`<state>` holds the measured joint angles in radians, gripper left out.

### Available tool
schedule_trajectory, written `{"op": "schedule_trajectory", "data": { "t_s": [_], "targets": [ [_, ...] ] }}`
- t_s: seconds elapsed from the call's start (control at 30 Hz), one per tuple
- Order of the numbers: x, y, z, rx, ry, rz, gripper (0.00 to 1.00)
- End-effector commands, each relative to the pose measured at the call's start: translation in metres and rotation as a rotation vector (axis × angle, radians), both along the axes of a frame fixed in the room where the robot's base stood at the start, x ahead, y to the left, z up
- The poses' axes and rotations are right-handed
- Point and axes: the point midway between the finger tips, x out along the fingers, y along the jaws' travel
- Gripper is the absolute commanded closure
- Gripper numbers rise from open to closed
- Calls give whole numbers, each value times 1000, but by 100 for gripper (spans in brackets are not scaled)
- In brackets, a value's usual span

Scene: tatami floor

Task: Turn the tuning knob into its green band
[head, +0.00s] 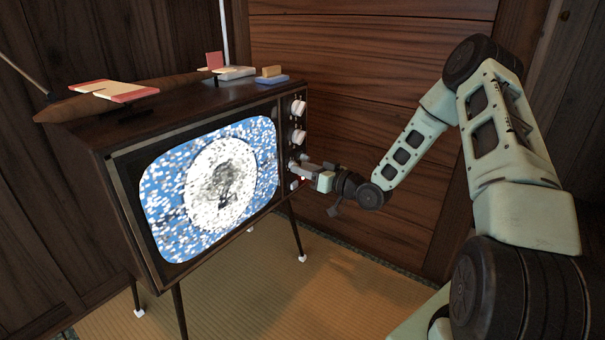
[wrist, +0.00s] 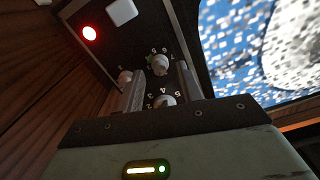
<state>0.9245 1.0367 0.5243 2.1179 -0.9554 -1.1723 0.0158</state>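The television (head: 120,180) stands on thin legs, with its control panel right of the screen. Two pale knobs, an upper one (head: 298,108) and one below it (head: 298,136), show in the head view. My gripper (head: 302,167) is at the lower panel and hides part of it. In the wrist view my gripper (wrist: 160,72) is open, with a small pale knob (wrist: 161,62) between its fingertips; I cannot tell whether they touch it. A small green patch (wrist: 150,60) beside this knob looks like the green band. Another knob (wrist: 165,100) and a side knob (wrist: 125,76) also show.
A red lamp (wrist: 89,33) glows near a white square button (wrist: 121,12). The screen (head: 215,185) shows static. Wooden walls stand close behind; tatami (head: 330,290) is clear in front.

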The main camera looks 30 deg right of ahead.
Motion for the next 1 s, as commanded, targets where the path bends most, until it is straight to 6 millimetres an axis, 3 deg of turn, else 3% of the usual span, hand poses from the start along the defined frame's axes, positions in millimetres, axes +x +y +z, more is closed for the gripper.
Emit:
{"op": "schedule_trajectory", "data": {
  "t_s": [0.43, 0.57, 1.0],
  "targets": [
    [10, 4, 1, 0, 0, 0, 63],
    [10, 4, 1, 0, 0, 0, 99],
    [10, 4, 3, 52, 19, 0, 100]
  ]
}}
